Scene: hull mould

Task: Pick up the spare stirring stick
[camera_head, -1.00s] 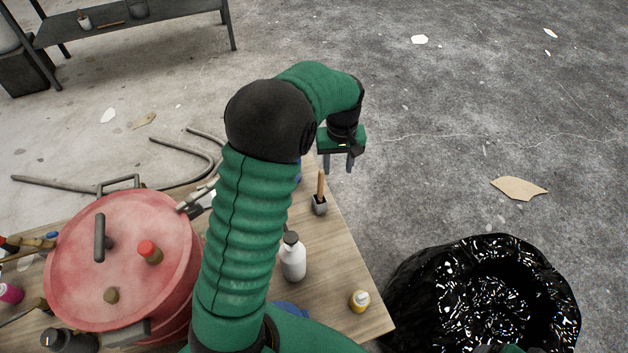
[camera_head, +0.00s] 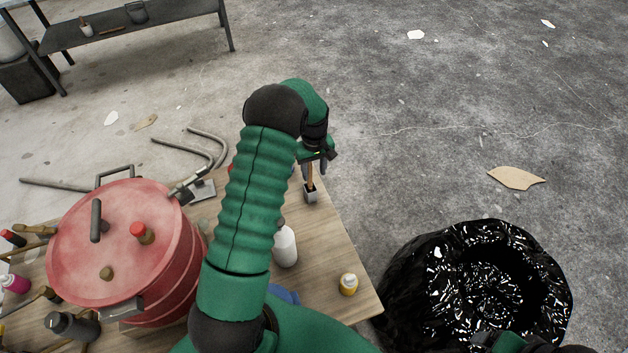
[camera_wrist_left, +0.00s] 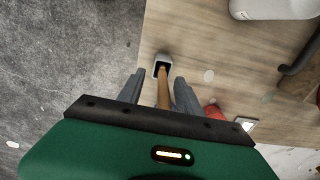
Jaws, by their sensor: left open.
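The spare stirring stick (camera_head: 309,177) is a brown wooden stick standing upright in a small grey holder (camera_head: 310,196) near the table's far right edge. My left gripper (camera_head: 315,168) is open at the stick. In the left wrist view the stick (camera_wrist_left: 163,92) lies between the two grey fingers of the left gripper (camera_wrist_left: 159,92), with a gap on each side. The holder (camera_wrist_left: 161,62) shows just beyond the fingertips. A dark green and black part of my right arm shows at the bottom right edge; its fingers cannot be made out.
A large red lidded pot (camera_head: 125,240) is at the left. A black bag-lined bin (camera_head: 420,270) stands right of the table. The floor beyond is mostly open.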

